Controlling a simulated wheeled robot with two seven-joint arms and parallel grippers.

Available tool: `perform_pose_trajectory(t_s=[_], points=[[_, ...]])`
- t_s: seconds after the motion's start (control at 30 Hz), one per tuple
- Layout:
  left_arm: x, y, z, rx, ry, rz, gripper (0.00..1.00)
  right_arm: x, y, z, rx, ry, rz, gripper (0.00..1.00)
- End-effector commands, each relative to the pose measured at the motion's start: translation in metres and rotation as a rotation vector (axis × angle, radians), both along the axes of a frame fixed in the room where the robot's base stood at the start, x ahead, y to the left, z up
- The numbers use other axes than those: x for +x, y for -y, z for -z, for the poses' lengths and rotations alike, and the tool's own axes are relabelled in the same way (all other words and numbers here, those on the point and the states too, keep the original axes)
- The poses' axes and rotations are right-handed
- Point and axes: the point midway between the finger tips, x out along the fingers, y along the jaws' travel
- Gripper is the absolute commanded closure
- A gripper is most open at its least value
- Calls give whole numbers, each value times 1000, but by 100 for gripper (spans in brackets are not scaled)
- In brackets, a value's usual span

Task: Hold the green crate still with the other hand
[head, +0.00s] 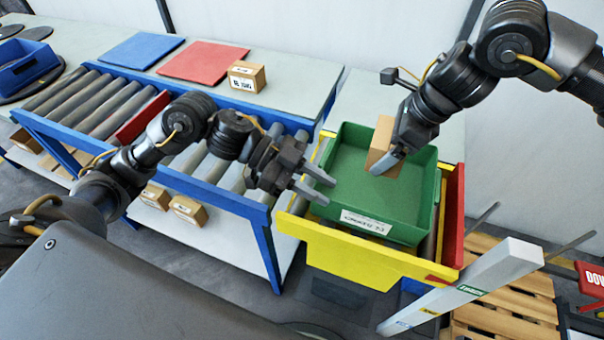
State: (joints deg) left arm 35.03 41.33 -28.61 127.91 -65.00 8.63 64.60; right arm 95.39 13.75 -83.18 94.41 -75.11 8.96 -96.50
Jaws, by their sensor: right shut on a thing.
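The green crate (345,140) sits upright inside the yellow-fronted frame at the end of the roller line, with a white label on its front wall. My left gripper (325,189) is open at the crate's left front corner, its fingers pointing right. I cannot tell whether its fingers touch the crate's wall. My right gripper (388,160) is over the crate and shut on a small brown box (381,140), held above or at the crate's floor. The rest of the crate's inside that shows is empty.
A roller conveyor (75,103) with blue rails runs to the left. A small carton (247,76), a red mat (203,62) and a blue mat (142,50) lie on the table behind. A white post (470,285) and a wooden pallet (500,310) are at front right.

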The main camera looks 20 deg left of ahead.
Motion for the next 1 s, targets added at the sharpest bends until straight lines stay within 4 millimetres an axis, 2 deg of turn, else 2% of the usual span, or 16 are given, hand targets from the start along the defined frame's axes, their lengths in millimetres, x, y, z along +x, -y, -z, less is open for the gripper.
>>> perform_pose_trajectory(t_s=[0.2,0.4,0.6,0.87,1.0], points=[[0,36,14,-3,-1,1,70,0,-1,-1,2,1,-1,53],[0,58,23,-1,0,0,70,0,-1,-1,2,1,-1,53],[0,66,27,0,-1,-1,70,0,-1,-1,2,1,-1,53],[0,67,27,0,0,-1,70,0,-1,-1,2,1,-1,53],[0,67,27,0,0,-1,86,0,0,-1,2,1,-1,53]])
